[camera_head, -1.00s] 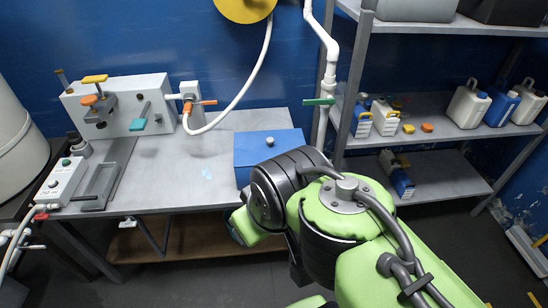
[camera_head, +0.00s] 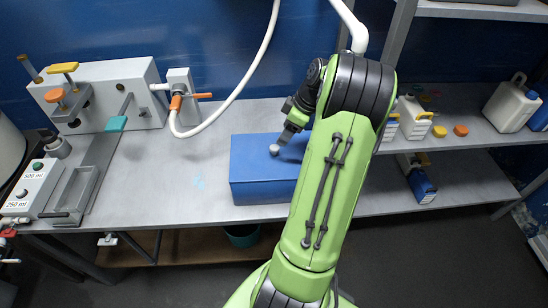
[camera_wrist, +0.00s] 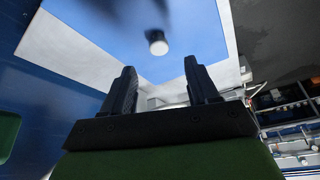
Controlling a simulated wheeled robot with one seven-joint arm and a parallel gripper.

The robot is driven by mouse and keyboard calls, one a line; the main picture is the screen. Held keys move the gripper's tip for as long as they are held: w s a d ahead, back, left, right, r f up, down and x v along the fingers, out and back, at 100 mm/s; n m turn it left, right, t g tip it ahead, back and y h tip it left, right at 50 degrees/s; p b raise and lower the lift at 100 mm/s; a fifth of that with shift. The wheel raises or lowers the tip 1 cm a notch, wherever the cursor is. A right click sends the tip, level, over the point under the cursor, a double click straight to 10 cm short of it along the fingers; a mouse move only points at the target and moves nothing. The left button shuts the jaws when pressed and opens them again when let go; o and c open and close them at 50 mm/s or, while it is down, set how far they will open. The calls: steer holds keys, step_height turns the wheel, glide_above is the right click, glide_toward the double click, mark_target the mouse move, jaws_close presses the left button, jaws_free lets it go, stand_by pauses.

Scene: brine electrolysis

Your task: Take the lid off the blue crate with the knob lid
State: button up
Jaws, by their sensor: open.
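The blue crate (camera_head: 258,190) stands on the grey bench, with its blue lid (camera_head: 250,153) on it. The lid's round pale knob (camera_head: 274,149) sticks up from the top. In the wrist view the lid (camera_wrist: 195,35) fills the upper middle, and the knob (camera_wrist: 157,43) lies beyond the fingers. My gripper (camera_wrist: 160,75) is open and empty, with its two dark fingers apart. The knob appears above the gap between the fingertips, not between them. In the head view my arm covers the right part of the crate, and the fingers are hard to make out.
The grey bench (camera_head: 190,190) is clear left of the crate. A grey dispenser box (camera_head: 110,95) with coloured handles and a white hose (camera_head: 240,85) stand at the back. A control box (camera_head: 32,190) is at the left. Shelves (camera_head: 465,125) with jugs are at the right.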

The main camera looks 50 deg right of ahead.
mark_target(275, 147)
steer(key=b+x, duration=0.1)
steer(key=x, duration=0.7)
steer(key=shift+w+d+f, duration=0.1)
steer(key=shift+w, duration=0.05)
steer(key=shift+c, duration=0.3)
jaws_close()
